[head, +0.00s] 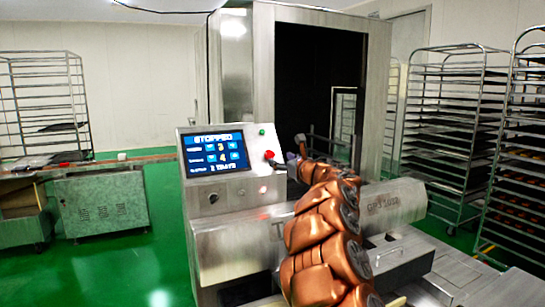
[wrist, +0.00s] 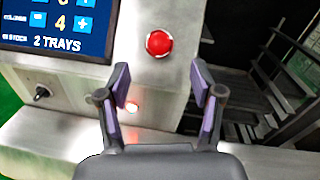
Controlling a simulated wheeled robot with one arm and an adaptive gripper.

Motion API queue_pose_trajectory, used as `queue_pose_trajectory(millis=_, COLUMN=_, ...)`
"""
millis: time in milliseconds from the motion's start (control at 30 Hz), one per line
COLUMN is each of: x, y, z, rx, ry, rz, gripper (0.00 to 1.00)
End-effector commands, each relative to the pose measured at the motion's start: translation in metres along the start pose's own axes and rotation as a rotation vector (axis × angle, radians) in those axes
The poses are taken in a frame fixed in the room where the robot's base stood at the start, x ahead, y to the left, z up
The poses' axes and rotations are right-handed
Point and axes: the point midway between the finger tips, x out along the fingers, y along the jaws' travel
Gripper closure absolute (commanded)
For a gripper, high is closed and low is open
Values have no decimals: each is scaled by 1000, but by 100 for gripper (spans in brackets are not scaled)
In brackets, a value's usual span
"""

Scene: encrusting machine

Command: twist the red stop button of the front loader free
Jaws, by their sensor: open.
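The red stop button (head: 269,155) is on the sloped metal panel of the front loader (head: 232,190), right of its screen. In the wrist view the red button (wrist: 159,43) sits in a pale ring, ahead of the fingertips and roughly midway between them. My gripper (wrist: 160,82) is open and empty, its two fingers apart with purple inner pads, and not touching the button. In the head view my gripper (head: 288,163) is close to the right of the button, partly hidden by my copper-coloured arm.
The screen (head: 212,150) reads STOPPED and 2 TRAYS. A green button (head: 262,132) is above the red one. A lit white button (wrist: 131,107) and a black switch (wrist: 41,92) are lower on the panel. Tray racks (head: 455,120) stand at the right.

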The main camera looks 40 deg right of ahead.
Motion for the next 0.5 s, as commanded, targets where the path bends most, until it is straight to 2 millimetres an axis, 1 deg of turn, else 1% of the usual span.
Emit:
queue_pose_trajectory(millis=100, x=13, y=1, z=2, rx=2, ry=-3, rz=5, gripper=34)
queue_pose_trajectory(millis=500, x=50, y=0, z=2, rx=4, ry=-1, rz=3, gripper=34)
